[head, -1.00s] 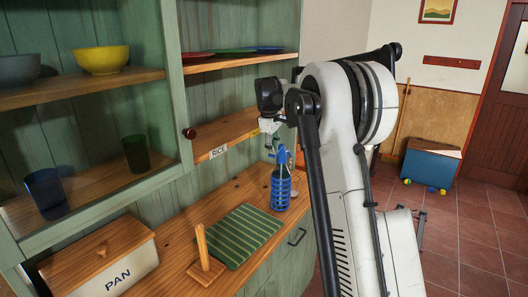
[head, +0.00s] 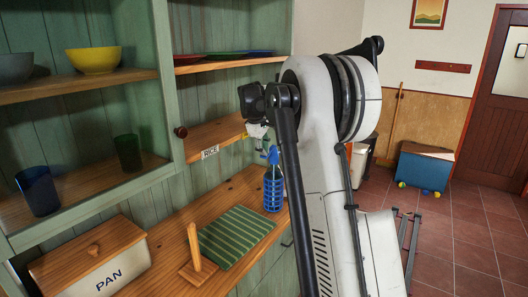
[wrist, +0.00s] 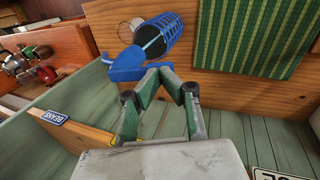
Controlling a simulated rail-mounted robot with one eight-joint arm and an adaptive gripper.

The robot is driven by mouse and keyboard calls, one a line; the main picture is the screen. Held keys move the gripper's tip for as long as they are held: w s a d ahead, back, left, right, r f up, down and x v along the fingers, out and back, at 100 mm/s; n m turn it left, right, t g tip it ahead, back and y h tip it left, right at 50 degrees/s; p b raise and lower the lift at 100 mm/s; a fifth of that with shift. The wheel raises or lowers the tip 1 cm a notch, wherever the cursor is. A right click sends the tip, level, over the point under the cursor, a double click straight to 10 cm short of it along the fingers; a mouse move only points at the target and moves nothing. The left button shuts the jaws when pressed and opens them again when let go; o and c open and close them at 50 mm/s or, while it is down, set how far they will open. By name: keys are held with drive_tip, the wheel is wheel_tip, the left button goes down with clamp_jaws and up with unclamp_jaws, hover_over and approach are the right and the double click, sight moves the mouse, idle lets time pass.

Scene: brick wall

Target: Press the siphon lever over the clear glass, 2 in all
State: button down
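The siphon is a blue mesh-covered bottle (head: 272,190) standing upright on the wooden counter, partly behind my arm. In the wrist view its bottle (wrist: 162,33) and blue head with the lever (wrist: 126,67) lie just beyond my fingertips. A clear round glass (wrist: 128,29) shows beside the siphon in the wrist view; I cannot see it in the head view. My gripper (wrist: 160,71) has its fingertips together, right at the blue head. Whether they touch the lever, I cannot tell. In the head view the gripper is mostly hidden by my arm.
A green striped mat (head: 236,236), a wooden upright stand (head: 196,252) and a PAN box (head: 92,262) stand left of the siphon. Dark cups (head: 38,190) and a yellow bowl (head: 97,60) stand on shelves.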

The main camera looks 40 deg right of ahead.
drive_tip(key=shift+r, duration=0.1)
drive_tip(key=d+v, duration=0.2)
drive_tip(key=v, duration=1.2)
drive_tip(key=shift+w+r+p, duration=0.3)
drive_tip(key=shift+w+p, duration=0.05)
drive_tip(key=shift+w, duration=0.05)
idle(0.3)
drive_tip(key=s+a+f+m+t+y+b, duration=0.1)
drive_tip(key=s+a+f+m+t+b, duration=0.2)
drive_tip(key=s+a, duration=1.55)
drive_tip(key=s+a+f+m+t+y+b, duration=0.1)
drive_tip(key=s+a+f+b, duration=0.1)
drive_tip(key=s+a+f, duration=0.5)
drive_tip(key=s+a+f+t+y+b, duration=0.1)
drive_tip(key=s+a+f+b, duration=0.1)
drive_tip(key=s+a+f, duration=0.5)
drive_tip(key=s+f, duration=0.6)
drive_tip(key=shift+s+a+m+t+y, duration=0.2)
drive_tip(key=shift+a+m+t+y, duration=0.1)
drive_tip(key=shift+m, duration=0.1)
